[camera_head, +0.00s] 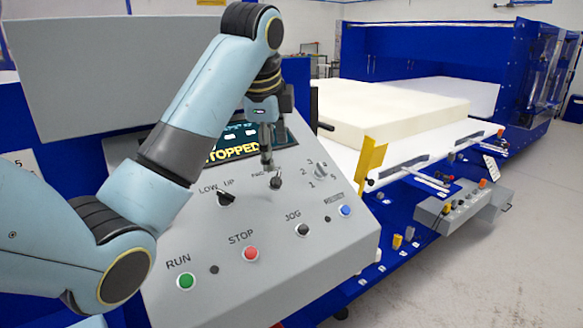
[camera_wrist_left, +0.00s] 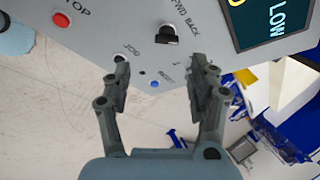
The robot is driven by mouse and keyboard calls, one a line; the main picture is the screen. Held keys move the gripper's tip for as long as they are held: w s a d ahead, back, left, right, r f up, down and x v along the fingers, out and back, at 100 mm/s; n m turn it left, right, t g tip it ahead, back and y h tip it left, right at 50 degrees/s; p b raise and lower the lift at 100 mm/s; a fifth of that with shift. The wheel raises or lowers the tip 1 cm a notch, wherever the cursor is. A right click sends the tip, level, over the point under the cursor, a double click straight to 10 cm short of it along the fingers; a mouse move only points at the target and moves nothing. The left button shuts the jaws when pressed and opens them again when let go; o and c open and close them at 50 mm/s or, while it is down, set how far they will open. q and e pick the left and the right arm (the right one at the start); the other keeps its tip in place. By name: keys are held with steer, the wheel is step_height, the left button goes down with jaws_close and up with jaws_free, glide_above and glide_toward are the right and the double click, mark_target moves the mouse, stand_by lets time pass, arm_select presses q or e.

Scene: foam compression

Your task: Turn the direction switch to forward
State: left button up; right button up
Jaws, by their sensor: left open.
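The direction switch (camera_head: 276,182) is a small black rotary knob on the sloping grey control panel (camera_head: 320,262), below the screen. In the left wrist view the knob (camera_wrist_left: 167,36) sits beside its "FWD BACK" label. Which way it is turned is hard to tell. My left gripper (camera_head: 267,163) points down over the panel, right by the switch, and partly covers its label in the head view. In the left wrist view its two fingers (camera_wrist_left: 161,64) are apart with nothing between them, and the knob shows just beyond the tips. Contact cannot be told. My right gripper is not in view.
The screen (camera_head: 235,146) reads "STOPPED". The LOW/UP knob (camera_head: 227,198), a numbered dial (camera_head: 320,171), and green RUN (camera_head: 186,281), red STOP (camera_head: 251,254), black JOG (camera_head: 303,229) and blue (camera_head: 345,210) buttons surround the switch. A foam block (camera_head: 390,110) lies on the machine behind.

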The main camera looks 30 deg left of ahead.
arm_select(q)
steer(key=w, duration=0.1)
steer(key=p, duration=0.1)
glide_above(277, 177)
steer(key=s+d, duration=0.1)
steer(key=s, duration=0.1)
steer(key=f, duration=0.3)
steer(key=shift+s+f, duration=0.2)
steer(key=shift+f, duration=0.2)
steer(key=p+x, duration=0.1)
steer(key=x, duration=0.3)
steer(key=shift+w, duration=0.25)
steer(key=shift+w+a+f, duration=0.1)
steer(key=shift+w+f, duration=0.05)
steer(key=shift+f, duration=0.3)
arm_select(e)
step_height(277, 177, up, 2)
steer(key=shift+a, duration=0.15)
arm_select(q)
steer(key=shift+c, duration=0.2)
steer(key=c, duration=1.1)
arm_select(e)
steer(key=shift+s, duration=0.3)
